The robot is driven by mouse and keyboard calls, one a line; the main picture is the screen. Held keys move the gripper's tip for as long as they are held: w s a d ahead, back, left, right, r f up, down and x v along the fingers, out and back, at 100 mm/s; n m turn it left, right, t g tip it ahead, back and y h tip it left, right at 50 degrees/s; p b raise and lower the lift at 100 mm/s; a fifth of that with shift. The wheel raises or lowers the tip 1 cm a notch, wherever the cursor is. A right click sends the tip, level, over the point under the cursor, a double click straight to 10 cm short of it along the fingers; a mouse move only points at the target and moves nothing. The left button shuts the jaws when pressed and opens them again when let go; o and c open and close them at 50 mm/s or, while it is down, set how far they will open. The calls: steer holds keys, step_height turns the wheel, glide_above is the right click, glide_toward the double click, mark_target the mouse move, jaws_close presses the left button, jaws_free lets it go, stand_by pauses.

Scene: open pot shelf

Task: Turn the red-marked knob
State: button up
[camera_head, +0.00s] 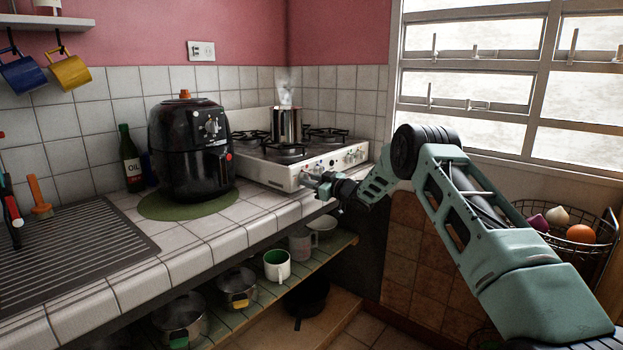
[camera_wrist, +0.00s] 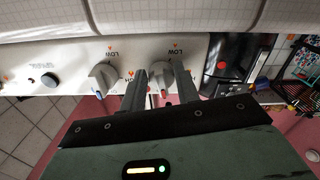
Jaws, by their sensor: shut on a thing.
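The white stove (camera_head: 285,177) stands at the end of the tiled counter, with knobs along its front panel. In the wrist view, the red-marked knob (camera_wrist: 161,73) is pale, with a small red mark at its lower end. My gripper (camera_wrist: 159,76) has one finger on each side of this knob and is shut on it. In the head view my gripper (camera_head: 322,185) is at the left part of the stove's front panel and hides the knob it holds.
A blue-marked knob (camera_wrist: 103,76) is beside the held one, with a black button (camera_wrist: 50,79) farther left. A steaming pot (camera_head: 287,124) stands on the stove. A black air fryer (camera_head: 190,150) is to its left. A shelf with mugs and pots runs below.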

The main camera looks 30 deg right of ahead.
steer(key=shift+f+m+p, duration=0.15)
steer(key=shift+m+p, duration=0.15)
steer(key=shift+m, duration=0.8)
steer(key=shift+s, duration=0.1)
steer(key=o, duration=1)
steer(key=shift+c, duration=0.2)
steer(key=b+v, duration=0.1)
steer(key=v, duration=1.6)
steer(key=shift+s+b, duration=0.15)
steer(key=shift+b, duration=0.2)
